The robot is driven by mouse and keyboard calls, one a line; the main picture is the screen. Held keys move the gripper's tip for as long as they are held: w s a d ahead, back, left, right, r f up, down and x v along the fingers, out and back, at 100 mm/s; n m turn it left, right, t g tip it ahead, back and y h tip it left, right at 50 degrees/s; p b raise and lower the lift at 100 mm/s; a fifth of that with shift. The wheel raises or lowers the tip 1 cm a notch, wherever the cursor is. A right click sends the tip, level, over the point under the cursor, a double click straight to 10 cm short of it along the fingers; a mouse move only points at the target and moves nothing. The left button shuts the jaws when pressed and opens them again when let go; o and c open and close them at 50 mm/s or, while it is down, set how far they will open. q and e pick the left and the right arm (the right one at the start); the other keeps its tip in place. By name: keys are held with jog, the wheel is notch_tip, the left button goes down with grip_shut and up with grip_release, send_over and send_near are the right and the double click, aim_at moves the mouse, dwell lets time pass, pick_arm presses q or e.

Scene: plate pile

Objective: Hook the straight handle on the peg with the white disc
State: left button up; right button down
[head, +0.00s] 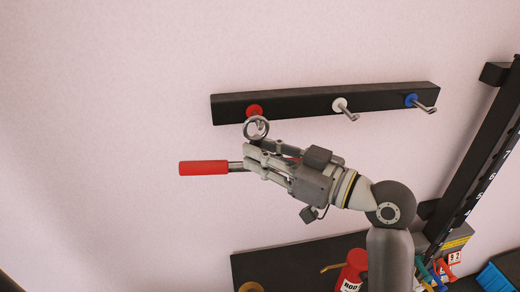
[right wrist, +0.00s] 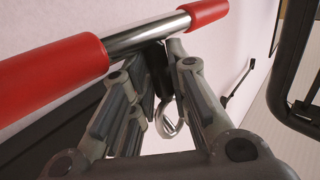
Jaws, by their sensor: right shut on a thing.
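The straight handle (head: 203,168) is a metal bar with red grips, held level in front of the wall; it also shows in the right wrist view (right wrist: 140,37). My right gripper (head: 250,158) is shut on its bare middle. A metal ring (head: 256,127) stands up above the fingers and overlaps the peg with the red disc (head: 254,110); I cannot tell whether they touch. The peg with the white disc (head: 339,104) is bare, up and right of the gripper. My left gripper is out of view.
The black rail (head: 300,105) on the wall carries the pegs; the peg with the blue disc (head: 411,100) is at its right end. A dark upright post (head: 475,160) with numbers stands at the right. A red canister (head: 351,270) and tools are below.

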jog(key=shift+s+d+r, duration=0.1)
jog(key=shift+s+d, duration=0.15)
jog(key=shift+s, duration=0.9)
jog(key=shift+s+d, duration=0.2)
jog(key=shift+s, duration=0.9)
jog(key=s+p, duration=0.1)
jog(key=s+f+p, duration=0.1)
jog(key=s, duration=0.1)
jog(key=s+d+f+p, duration=0.1)
jog(key=s, duration=0.1)
jog(key=shift+w, duration=0.1)
dwell(0.4)
